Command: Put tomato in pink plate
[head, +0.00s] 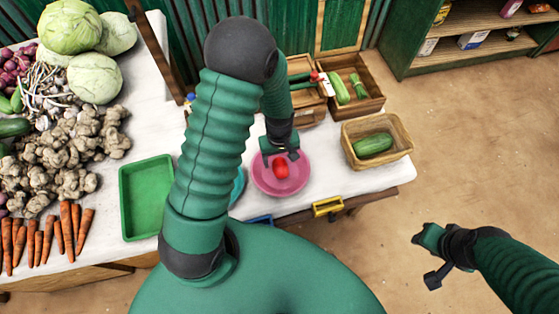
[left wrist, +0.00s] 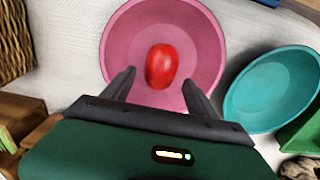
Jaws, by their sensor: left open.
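The red tomato (head: 281,169) lies inside the pink plate (head: 262,183) on the white table. In the left wrist view the tomato (left wrist: 161,66) sits near the middle of the pink plate (left wrist: 122,42), a little ahead of the fingertips. My left gripper (head: 281,154) is over the plate's far side, and its two fingers (left wrist: 159,82) are spread apart with nothing between them.
A teal plate (left wrist: 272,88) stands beside the pink one, mostly hidden by my arm in the head view. A wicker basket (head: 400,150) with a green vegetable is at the right, a green tray (head: 146,200) at the left. Wooden crates (head: 372,100) stand behind.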

